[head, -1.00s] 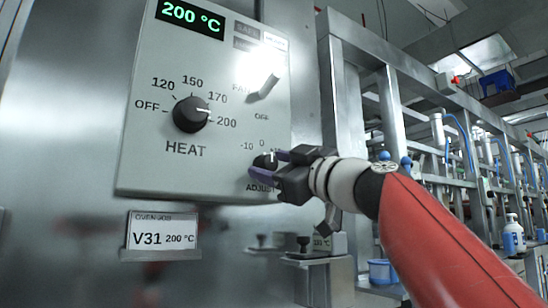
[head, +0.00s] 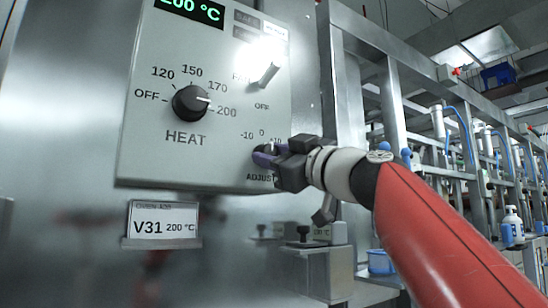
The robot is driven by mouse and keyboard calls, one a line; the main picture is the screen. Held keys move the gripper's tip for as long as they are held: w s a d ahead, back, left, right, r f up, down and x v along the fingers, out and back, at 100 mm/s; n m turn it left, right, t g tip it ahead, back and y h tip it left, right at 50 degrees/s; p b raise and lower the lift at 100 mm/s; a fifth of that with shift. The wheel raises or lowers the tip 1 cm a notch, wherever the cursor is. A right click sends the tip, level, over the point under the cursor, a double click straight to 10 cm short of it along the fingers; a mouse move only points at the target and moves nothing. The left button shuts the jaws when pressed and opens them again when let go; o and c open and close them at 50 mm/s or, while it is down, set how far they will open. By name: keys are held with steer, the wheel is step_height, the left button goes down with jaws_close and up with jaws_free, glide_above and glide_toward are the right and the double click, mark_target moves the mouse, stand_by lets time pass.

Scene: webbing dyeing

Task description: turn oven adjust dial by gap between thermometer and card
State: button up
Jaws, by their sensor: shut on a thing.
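The oven panel (head: 140,165) carries a green display (head: 190,10) reading 200 °C, its top cut off by the frame. The black HEAT dial (head: 191,102) has its white mark near 200. The small ADJUST dial (head: 266,150) sits at the panel's lower right, with marks -10, 0 and +10 above it. My gripper (head: 268,156) comes from the right and is shut on this dial. Its purple-tipped fingers hide much of the dial, so I cannot read its pointer. The card (head: 163,220) below the panel reads V31 200 °C. I cannot make out a separate thermometer for certain.
A lit switch (head: 268,74) marked FAN and OFF sits above the ADJUST dial. A metal bracket with a black knob (head: 304,235) stands below my arm. Metal frames (head: 345,120) and a blue container (head: 381,262) are to the right.

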steer(key=shift+s+a+m+t+h+b, duration=0.1)
steer(key=shift+m+t+h, duration=0.55)
steer(key=shift+m, duration=1.1)
steer(key=shift+w+m+t+h+b, duration=0.1)
steer(key=shift+m+t+h, duration=0.55)
steer(key=shift+m, duration=1.15)
steer(key=shift+s+a+m+t+h+b, duration=0.1)
steer(key=shift+m+t+h, duration=0.5)
steer(key=shift+m, duration=1.15)
steer(key=shift+f+h, duration=0.1)
steer(key=shift+h, duration=0.2)
steer(key=o, duration=1)
steer(key=shift+s+d, duration=0.1)
steer(key=b+v, duration=0.4)
steer(key=v, duration=0.3)
steer(key=shift+s+d+f, duration=0.1)
steer(key=shift+s+d, duration=0.05)
steer(key=shift+s, duration=0.1)
